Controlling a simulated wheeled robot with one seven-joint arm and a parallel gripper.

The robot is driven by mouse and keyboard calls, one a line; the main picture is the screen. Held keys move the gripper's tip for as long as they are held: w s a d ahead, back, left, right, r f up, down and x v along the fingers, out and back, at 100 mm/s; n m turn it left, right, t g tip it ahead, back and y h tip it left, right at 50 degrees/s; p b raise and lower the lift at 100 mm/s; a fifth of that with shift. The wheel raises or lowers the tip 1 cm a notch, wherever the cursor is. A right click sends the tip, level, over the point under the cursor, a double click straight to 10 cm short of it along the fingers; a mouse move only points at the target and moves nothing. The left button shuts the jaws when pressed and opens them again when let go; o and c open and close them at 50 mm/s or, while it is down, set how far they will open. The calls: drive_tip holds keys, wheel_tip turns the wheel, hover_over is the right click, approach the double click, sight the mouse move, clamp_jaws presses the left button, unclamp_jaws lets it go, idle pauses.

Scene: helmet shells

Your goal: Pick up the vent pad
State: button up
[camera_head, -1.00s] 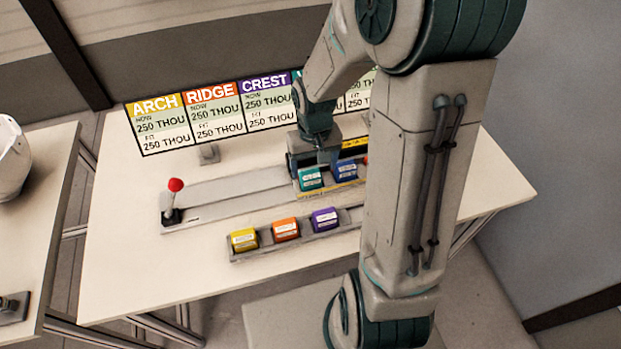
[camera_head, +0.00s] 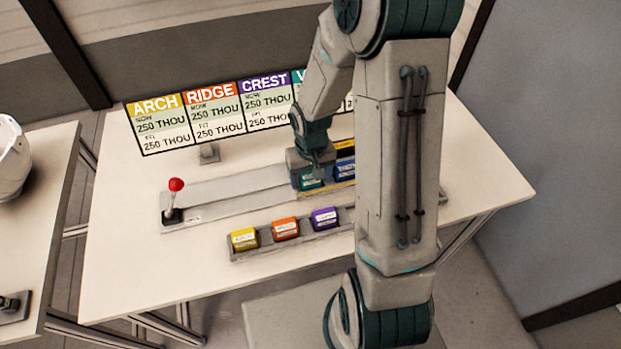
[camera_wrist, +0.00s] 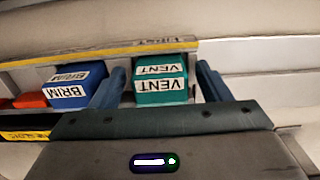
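The vent pad is a teal block with a white "VENT" label (camera_wrist: 161,92), standing in a slot of the rack in the wrist view. In the head view the vent pad (camera_head: 312,184) is partly hidden under my gripper (camera_head: 308,170). My gripper (camera_wrist: 162,72) is open, with one blue-grey finger on each side of the vent pad. In the wrist view a gap shows between the pad and each finger.
The blue brim pad (camera_wrist: 68,90) stands close beside one finger, with a red-orange block (camera_wrist: 31,99) beyond it. A front tray holds yellow (camera_head: 244,239), orange (camera_head: 285,228) and purple (camera_head: 325,218) pads. A red-knobbed lever (camera_head: 175,186) stands left; a sign board (camera_head: 190,122) stands behind.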

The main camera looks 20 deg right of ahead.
drive_tip(key=c, duration=0.8)
drive_tip(key=shift+r, duration=0.1)
